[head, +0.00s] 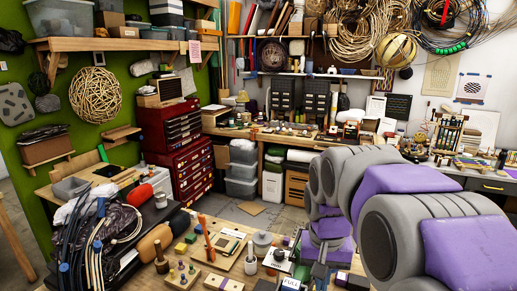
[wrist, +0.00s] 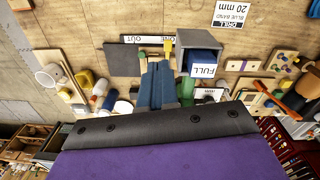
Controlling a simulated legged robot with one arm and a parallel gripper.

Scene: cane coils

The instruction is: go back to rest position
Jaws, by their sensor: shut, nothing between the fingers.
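My gripper (wrist: 158,70) shows in the wrist view as two blue-grey fingers lying together, shut with nothing between them. It is over the wooden workbench (wrist: 75,40), beside a grey box with a blue inside (wrist: 206,62) and a FULL label (wrist: 204,71). I cannot tell whether the fingers touch anything. In the head view my grey and purple arm (head: 400,225) fills the lower right and reaches down to the bench, where the FULL label (head: 290,285) also shows. The gripper's tips are hard to make out there.
Around the gripper are a dark pad (wrist: 121,59), an OUT label (wrist: 148,38), a DRILL label (wrist: 230,14) and white cups (wrist: 48,76). Red drawers (head: 180,140) stand behind; the floor (head: 245,208) between is mostly clear.

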